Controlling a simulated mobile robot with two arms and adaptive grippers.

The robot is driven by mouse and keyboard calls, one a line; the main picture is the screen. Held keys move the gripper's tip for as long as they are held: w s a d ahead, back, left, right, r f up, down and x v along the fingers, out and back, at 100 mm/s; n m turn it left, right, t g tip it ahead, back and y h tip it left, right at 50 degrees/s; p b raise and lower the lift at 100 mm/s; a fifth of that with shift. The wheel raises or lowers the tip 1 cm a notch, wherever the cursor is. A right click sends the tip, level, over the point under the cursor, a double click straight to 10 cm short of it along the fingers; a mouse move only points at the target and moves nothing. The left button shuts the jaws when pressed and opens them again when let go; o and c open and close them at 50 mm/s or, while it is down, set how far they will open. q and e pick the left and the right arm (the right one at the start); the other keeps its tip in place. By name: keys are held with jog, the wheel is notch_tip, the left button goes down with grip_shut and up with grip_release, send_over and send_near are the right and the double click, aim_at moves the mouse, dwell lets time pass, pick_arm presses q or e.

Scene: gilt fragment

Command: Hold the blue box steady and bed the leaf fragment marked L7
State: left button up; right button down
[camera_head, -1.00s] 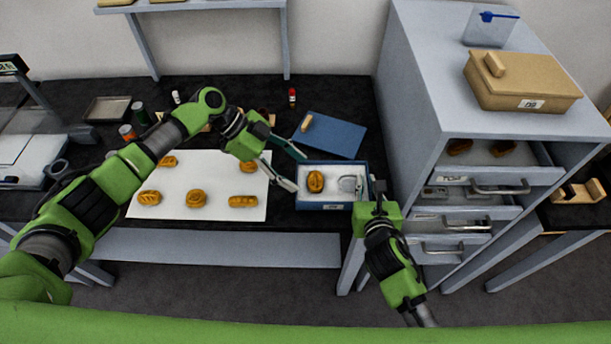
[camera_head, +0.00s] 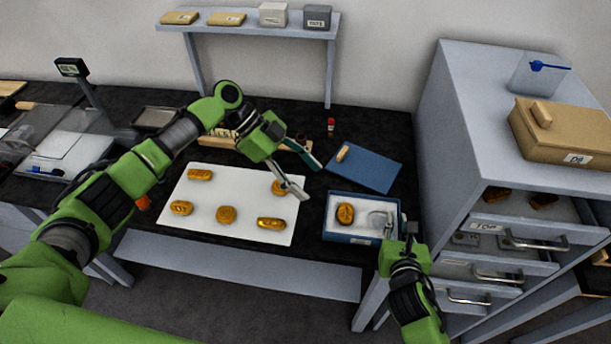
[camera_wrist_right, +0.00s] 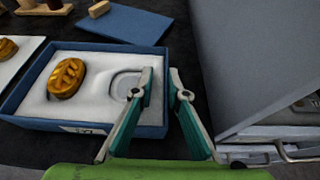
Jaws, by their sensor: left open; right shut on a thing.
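The blue box (camera_head: 362,239) stands open on the dark table, with a white padded inside. A gold leaf fragment (camera_head: 345,214) sits in its left hollow, and its right hollow (camera_wrist_right: 127,86) is empty. My right gripper (camera_wrist_right: 161,75) is shut on the box's right wall. My left gripper (camera_head: 308,183) is open and empty above the right edge of a white sheet (camera_head: 205,233). Several gold fragments lie on this sheet, one (camera_head: 280,187) near the left gripper and another (camera_head: 271,223) at the front right. I cannot read an L7 mark on any.
The blue lid (camera_head: 366,167) lies behind the box. A grey drawer cabinet (camera_head: 455,140) stands close on the right, its drawers partly open. A small red-capped bottle (camera_head: 331,126) and a wooden rack (camera_head: 215,143) stand at the back. A shelf (camera_head: 250,30) is on the wall.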

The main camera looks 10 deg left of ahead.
jog(key=c, duration=1.9)
grip_release()
jog(key=v, duration=1.2)
jog(key=shift+s+f, duration=0.1)
